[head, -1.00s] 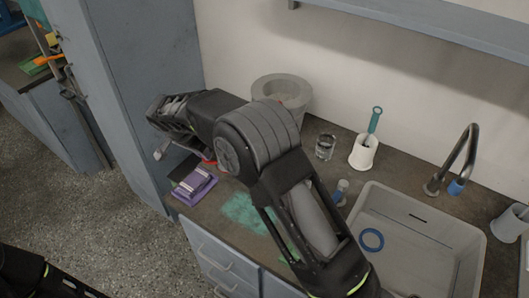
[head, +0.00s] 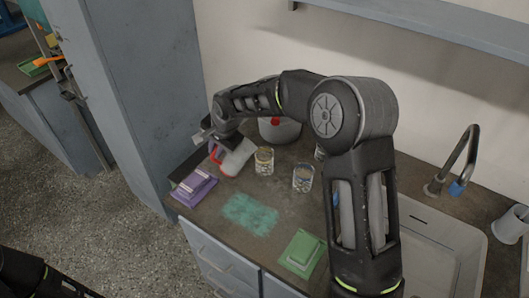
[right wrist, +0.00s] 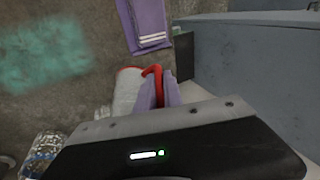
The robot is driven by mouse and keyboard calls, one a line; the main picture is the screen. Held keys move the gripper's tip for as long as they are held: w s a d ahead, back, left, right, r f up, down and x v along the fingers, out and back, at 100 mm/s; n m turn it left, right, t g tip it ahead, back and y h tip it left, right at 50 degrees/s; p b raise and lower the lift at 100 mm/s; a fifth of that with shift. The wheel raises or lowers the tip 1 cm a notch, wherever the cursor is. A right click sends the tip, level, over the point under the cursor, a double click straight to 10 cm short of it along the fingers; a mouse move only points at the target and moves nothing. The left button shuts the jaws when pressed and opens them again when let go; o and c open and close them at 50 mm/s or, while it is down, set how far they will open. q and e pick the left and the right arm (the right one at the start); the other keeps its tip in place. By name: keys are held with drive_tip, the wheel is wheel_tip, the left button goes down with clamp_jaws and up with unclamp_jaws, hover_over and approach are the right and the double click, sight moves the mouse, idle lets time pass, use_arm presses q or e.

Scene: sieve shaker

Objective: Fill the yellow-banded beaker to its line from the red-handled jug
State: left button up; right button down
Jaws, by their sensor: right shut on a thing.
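My right gripper (head: 212,138) is shut on the red handle of the white jug (head: 238,158), left of the beakers. The right wrist view also shows the jug (right wrist: 126,92) and its red handle (right wrist: 154,72). I cannot tell whether the jug is clear of the counter. The yellow-banded beaker (head: 264,161) stands upright just right of the jug, apart from its body. How full it is cannot be made out. A second glass beaker (head: 303,178) stands to its right. My left gripper is out of view.
A purple stack (head: 194,184) lies at the counter's left edge, and a green stack (head: 301,252) near the front. A teal patch (head: 250,214) marks the counter between them. The sink (head: 440,240) is at right.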

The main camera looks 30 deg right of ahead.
drive_tip(key=shift+t+y, duration=0.3)
drive_tip(key=shift+y, duration=0.4)
drive_tip(key=r, duration=0.1)
drive_tip(key=d+r, duration=0.1)
drive_tip(key=d+r+p, duration=0.1)
drive_tip(key=shift+s+r, duration=0.2)
drive_tip(key=shift+r, duration=0.15)
drive_tip(key=shift+s+d+r+b, duration=0.1)
drive_tip(key=shift+d+b, duration=0.05)
drive_tip(key=shift+b, duration=0.3)
drive_tip(key=shift+d+r+m+t+y+b, duration=0.3)
drive_tip(key=shift+d+r+t+y+b, duration=0.4)
drive_tip(key=shift+b, duration=0.5)
drive_tip(key=y+b, duration=0.1)
drive_tip(key=b, duration=0.3)
drive_tip(key=shift+s+f, duration=0.2)
drive_tip(key=shift+r+y, duration=0.3)
drive_tip(key=shift+r, duration=0.15)
drive_tip(key=shift+d, duration=0.1)
drive_tip(key=shift+s+d+r+m+y+b, duration=0.25)
drive_tip(key=shift+d+r+y+b, duration=0.4)
drive_tip(key=shift+b, duration=1.4)
